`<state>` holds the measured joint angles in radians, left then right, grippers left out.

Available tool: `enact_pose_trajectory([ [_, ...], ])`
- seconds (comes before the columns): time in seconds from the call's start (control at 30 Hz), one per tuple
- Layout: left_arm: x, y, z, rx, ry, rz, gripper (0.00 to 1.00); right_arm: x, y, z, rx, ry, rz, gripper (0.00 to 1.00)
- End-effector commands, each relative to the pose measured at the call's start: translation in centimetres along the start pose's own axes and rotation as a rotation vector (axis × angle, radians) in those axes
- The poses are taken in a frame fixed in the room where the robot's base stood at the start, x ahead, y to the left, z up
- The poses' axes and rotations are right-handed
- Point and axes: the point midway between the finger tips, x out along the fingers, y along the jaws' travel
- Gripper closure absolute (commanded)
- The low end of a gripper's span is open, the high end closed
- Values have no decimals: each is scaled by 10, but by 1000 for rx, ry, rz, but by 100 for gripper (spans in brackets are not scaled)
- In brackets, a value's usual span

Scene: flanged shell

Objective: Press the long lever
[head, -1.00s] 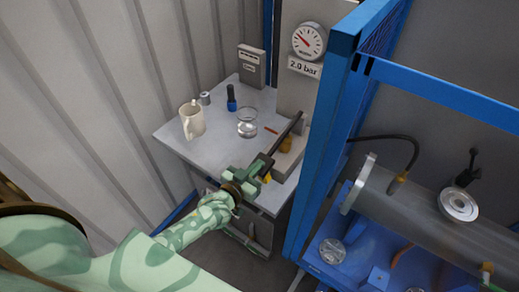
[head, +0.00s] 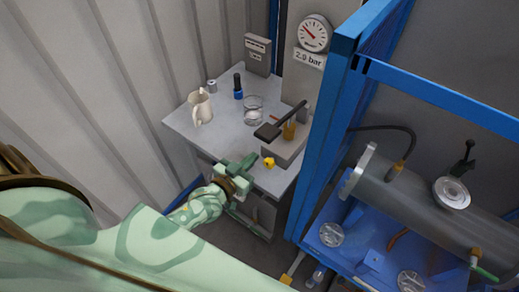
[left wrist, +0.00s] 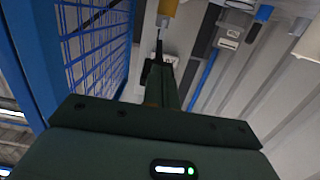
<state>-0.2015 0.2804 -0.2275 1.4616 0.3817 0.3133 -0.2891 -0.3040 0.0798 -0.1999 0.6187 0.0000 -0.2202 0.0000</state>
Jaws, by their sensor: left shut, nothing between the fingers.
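The long lever (head: 284,119) is a dark bar with a thick block-like end, on a grey pump block (head: 283,151) at the right side of the grey table. It slants from its upper right down to its free end at the left. My left gripper (head: 249,161) is pale green, shut and empty. It is below and left of the lever's free end in the head view, apart from it. A gauge (head: 314,33) stands behind, over a label (head: 309,58) that seems to read 2.9 bar. My right gripper is not in view.
On the table (head: 222,140) stand a cream mug (head: 200,106), a glass beaker (head: 253,109), a blue-black bottle (head: 238,88) and a small grey cylinder (head: 212,86). A yellow part (head: 268,162) is at the block's front. A blue frame (head: 325,130) rises close on the right.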

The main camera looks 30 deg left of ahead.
Motion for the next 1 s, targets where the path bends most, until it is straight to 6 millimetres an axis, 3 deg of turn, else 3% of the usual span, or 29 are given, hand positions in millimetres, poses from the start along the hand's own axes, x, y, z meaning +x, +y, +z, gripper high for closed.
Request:
enact_pose_trajectory([
  [0.1, -23, -1, 0, -1, 2, -1, 100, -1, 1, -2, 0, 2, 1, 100],
  [0.3, -44, -1, 0, -1, 7, -2, 100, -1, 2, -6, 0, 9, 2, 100],
  [1.0, -48, -1, -1, -1, 9, -2, 100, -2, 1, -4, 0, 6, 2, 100],
])
